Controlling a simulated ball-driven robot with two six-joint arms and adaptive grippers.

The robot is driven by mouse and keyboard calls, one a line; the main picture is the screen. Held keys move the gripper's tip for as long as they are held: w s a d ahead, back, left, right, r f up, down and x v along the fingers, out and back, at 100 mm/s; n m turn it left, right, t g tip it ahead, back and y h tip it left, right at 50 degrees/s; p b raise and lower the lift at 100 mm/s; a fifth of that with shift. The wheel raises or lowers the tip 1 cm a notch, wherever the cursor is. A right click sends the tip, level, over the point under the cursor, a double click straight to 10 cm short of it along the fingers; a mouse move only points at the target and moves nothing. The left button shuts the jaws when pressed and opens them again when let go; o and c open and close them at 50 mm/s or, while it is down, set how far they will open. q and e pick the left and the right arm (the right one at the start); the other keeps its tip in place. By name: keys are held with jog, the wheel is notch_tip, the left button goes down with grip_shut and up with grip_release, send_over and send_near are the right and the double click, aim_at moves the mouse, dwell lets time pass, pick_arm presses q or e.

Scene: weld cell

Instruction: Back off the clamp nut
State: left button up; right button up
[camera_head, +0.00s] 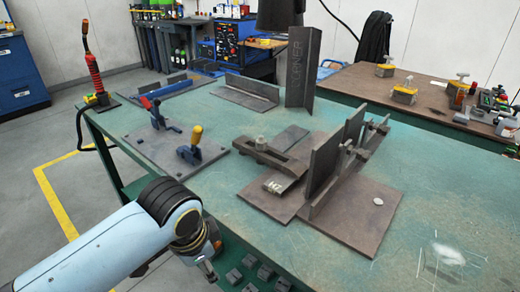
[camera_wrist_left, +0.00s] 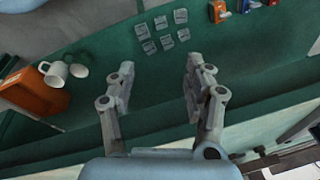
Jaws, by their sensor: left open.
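A dark strap clamp (camera_head: 272,158) sits on a brown steel plate on the green table, with a pale nut (camera_head: 260,143) on top of the strap, near its left end. The nut is small, so its details cannot be made out. My left gripper (camera_head: 207,270) is low in the head view, in front of the table's near edge and well apart from the clamp. In the left wrist view its two fingers are spread and empty (camera_wrist_left: 157,78), with several grey blocks beyond them. The clamp is not in the wrist view. My right gripper is not in view.
Upright plates (camera_head: 322,168) stand right of the clamp. A plate with toggle clamps (camera_head: 175,150) lies to its left, and a dark angle piece (camera_head: 300,68) stands behind. Several small grey blocks (camera_wrist_left: 160,31) lie below the near edge. The table's right front is mostly clear.

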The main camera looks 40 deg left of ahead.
aim_at(261, 136)
pick_arm(q)
jog(key=w+r+m+p, duration=0.1)
jog(key=w+r+m, duration=0.25)
jog(key=r, duration=0.55)
jog(key=w+a+r+m, duration=0.1)
jog(key=w+m, duration=0.2)
jog(key=w, duration=0.1)
jog(key=w+a+r+m, duration=0.1)
jog(key=w+m, duration=0.1)
jog(key=w, duration=0.2)
jog(key=w+a+m+g, duration=0.1)
jog(key=w+m, duration=0.2)
jog(key=w, duration=0.2)
jog(key=shift+w+a+r+m+p, duration=0.1)
jog(key=shift+r+m+p, duration=0.2)
jog(key=shift+r+m, duration=0.1)
jog(key=w+a+r+m, duration=0.1)
jog(key=w+r+m, duration=0.2)
jog(key=w+a+r+m+g, duration=0.1)
jog(key=w+r+m, duration=0.2)
jog(key=w+m, duration=0.1)
jog(key=w+a+r+m+h, duration=0.1)
jog(key=w+r+m, duration=0.2)
jog(key=w+r, duration=0.1)
jog(key=shift+w+a+r+m, duration=0.1)
jog(key=shift+w+a+m, duration=0.05)
jog(key=shift+w+m, duration=0.1)
notch_tip(261, 136, down, 10)
jog(key=shift+f+b, duration=0.25)
jog(key=shift+b, duration=0.4)
